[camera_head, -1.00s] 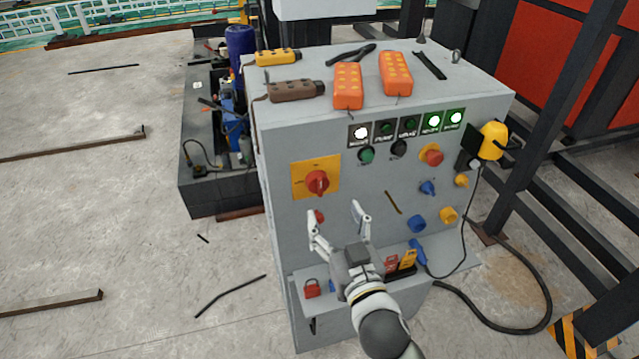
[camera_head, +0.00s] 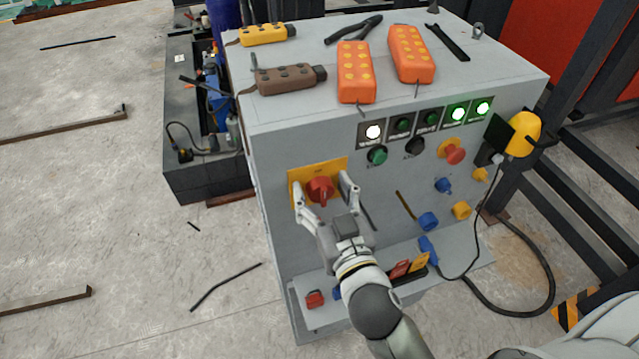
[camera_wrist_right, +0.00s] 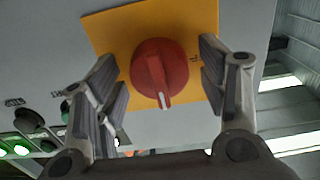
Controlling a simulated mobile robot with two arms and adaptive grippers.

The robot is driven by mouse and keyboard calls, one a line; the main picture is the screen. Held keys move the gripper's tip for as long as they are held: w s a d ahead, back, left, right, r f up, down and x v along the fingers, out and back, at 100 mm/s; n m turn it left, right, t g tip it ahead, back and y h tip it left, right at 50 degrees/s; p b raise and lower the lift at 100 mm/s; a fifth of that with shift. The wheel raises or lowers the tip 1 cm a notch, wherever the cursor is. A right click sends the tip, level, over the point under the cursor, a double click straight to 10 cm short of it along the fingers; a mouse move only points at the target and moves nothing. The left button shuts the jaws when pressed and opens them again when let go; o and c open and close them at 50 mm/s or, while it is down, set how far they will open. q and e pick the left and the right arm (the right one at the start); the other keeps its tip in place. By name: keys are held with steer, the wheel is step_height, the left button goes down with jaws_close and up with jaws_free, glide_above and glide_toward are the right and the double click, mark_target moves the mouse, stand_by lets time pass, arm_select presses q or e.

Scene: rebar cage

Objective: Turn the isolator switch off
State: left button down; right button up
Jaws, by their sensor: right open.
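The isolator switch is a red rotary knob (camera_head: 320,190) on a yellow plate (camera_head: 299,177) at the upper left of the grey cabinet's front. In the right wrist view the red knob (camera_wrist_right: 160,68) shows large on the yellow plate (camera_wrist_right: 110,28), with a white pointer mark at its lower edge. My right gripper (camera_head: 325,197) is open, with one finger on each side of the knob. In the wrist view the fingers of my right gripper (camera_wrist_right: 160,85) stand apart from the knob with gaps on both sides. My left gripper is not in view.
The grey cabinet (camera_head: 290,142) carries indicator lamps (camera_head: 430,119), a red emergency button (camera_head: 454,154) and blue sockets (camera_head: 428,221). Orange pendants (camera_head: 356,72) lie on top. A lower shelf (camera_head: 345,312) holds a red padlock (camera_head: 315,299). A black cable (camera_head: 548,275) hangs at right.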

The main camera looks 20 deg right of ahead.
steer(key=shift+s+r, duration=0.1)
steer(key=shift+s, duration=0.15)
steer(key=shift+c, duration=0.5)
steer(key=c, duration=0.9)
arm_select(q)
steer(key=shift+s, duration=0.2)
